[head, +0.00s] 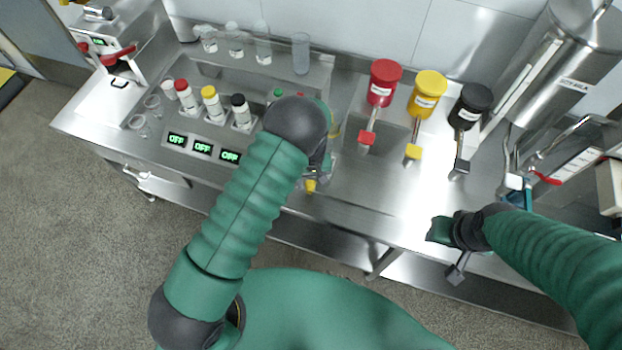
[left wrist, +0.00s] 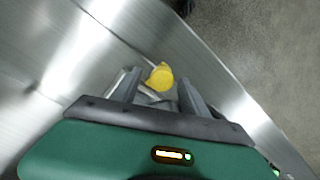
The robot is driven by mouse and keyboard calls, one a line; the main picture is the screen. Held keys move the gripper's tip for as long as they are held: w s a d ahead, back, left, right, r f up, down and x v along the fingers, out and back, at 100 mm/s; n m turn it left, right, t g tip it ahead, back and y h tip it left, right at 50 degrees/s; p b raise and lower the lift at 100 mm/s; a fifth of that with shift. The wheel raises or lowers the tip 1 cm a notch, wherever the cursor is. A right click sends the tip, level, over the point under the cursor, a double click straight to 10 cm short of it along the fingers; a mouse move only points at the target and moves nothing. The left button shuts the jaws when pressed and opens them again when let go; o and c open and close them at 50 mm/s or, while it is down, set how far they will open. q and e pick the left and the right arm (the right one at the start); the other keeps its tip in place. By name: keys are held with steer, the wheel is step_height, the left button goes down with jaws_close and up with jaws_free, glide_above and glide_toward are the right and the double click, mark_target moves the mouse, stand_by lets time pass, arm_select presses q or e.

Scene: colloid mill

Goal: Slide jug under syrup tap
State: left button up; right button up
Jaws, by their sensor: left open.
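My left gripper (head: 316,176) is low over the steel counter near its front edge, mostly hidden behind my arm. Whether this belongs to the jug, or is touched, I cannot tell. The yellow piece also shows in the head view (head: 311,186). No jug can be made out clearly. A red canister (head: 383,82), yellow canister (head: 427,92) and black canister (head: 469,106) have spouts. My right gripper (head: 444,231) is over the front edge at right.
Capped bottles (head: 211,102) stand behind several green "OFF" displays (head: 202,148). Clear cups (head: 139,124) stand at left, and tall clear tumblers (head: 300,54) at the back. A steel tank (head: 556,68) stands at right. The counter before the canisters (head: 385,190) is bare.

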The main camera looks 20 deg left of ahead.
arm_select(q)
steer(key=shift+s+f, duration=0.1)
steer(key=shift+s, duration=0.2)
steer(key=shift+w+f, duration=0.15)
steer(key=shift+w, duration=0.1)
steer(key=c, duration=0.6)
jaws_close()
stand_by(0.4)
